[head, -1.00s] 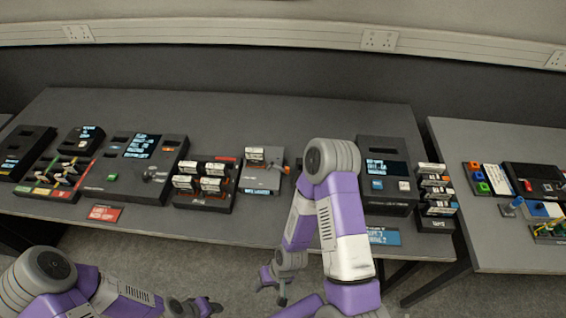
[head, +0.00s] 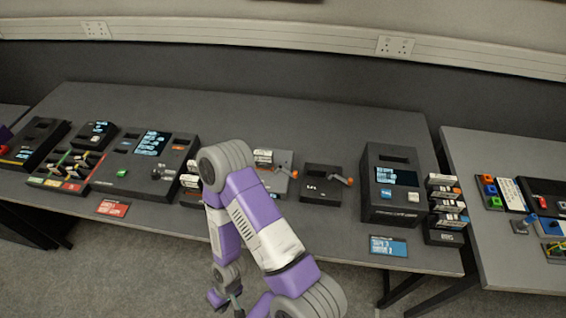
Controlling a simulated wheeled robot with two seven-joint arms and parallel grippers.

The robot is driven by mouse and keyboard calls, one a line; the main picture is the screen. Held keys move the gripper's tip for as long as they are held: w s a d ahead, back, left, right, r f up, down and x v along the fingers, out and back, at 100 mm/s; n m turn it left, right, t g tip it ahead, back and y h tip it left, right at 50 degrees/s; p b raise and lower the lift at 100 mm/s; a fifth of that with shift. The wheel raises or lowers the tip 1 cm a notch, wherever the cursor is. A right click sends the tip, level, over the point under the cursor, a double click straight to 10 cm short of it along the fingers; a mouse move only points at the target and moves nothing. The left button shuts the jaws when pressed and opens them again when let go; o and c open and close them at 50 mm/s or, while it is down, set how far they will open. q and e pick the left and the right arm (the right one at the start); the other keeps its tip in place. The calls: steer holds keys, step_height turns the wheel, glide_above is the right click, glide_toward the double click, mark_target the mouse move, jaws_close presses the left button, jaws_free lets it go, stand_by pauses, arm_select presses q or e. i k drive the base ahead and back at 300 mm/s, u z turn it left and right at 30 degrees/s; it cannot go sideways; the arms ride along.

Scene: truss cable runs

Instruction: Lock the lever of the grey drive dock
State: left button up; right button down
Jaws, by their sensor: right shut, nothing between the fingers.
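The grey drive dock (head: 277,184) sits on the long table near the middle of the head view, with a white-labelled block (head: 263,157) at its back. Its orange lever (head: 286,170) is at its right side; whether it is locked is too small to tell. My right arm hides the dock's lower left part. My right gripper (head: 233,306) is shut and empty, low in front of the table's front edge, well apart from the dock. My left gripper is not in view.
Further right are a black box with a screen (head: 389,206) and a stack of labelled blocks (head: 446,207). Bare table (head: 300,124) lies behind the docks.

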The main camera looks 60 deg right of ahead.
mark_target(295, 175)
steer(key=k, duration=0.5)
steer(key=z, duration=0.75)
